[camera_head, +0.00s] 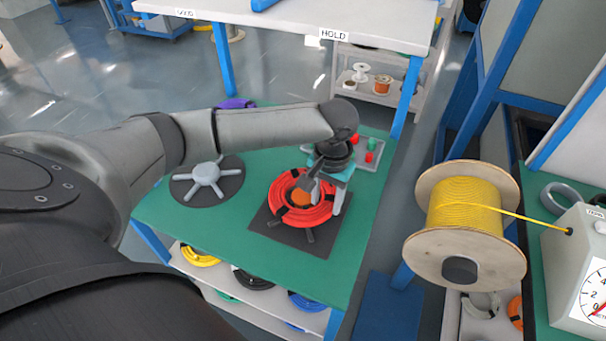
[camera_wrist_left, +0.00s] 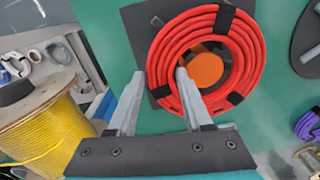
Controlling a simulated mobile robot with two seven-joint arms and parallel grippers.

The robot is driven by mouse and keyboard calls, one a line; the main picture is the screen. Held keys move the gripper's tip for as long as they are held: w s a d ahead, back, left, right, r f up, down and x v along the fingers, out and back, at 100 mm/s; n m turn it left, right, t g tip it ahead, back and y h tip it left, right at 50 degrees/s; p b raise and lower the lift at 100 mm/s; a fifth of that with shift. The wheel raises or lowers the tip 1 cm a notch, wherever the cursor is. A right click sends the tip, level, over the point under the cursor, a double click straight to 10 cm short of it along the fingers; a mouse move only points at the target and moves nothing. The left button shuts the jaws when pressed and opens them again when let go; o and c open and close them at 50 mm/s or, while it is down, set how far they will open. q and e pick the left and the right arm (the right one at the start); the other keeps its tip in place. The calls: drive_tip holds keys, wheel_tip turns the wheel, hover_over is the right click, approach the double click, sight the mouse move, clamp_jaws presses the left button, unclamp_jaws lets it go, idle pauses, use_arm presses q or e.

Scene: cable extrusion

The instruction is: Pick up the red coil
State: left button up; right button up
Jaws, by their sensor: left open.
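The red coil (camera_head: 294,213) lies on a dark square plate on the green table, around an orange hub. Black ties bind it in several places. It also shows in the left wrist view (camera_wrist_left: 250,52). My left gripper (camera_head: 323,192) is over the right part of the coil, pointing down. In the left wrist view the gripper (camera_wrist_left: 158,80) is open, with one finger at the coil's inner opening and the other outside its rim. I cannot tell whether either finger touches the coil. My right gripper is not in view.
A grey spoked holder (camera_head: 206,182) stands left of the coil. A box with red and green buttons (camera_head: 368,153) is behind it. A large yellow cable spool (camera_head: 464,222) stands to the right. A white shelf marked HOLD (camera_head: 375,35) is at the back.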

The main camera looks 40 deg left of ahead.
use_arm(q)
drive_tip(key=shift+f, duration=0.65)
clamp_jaws()
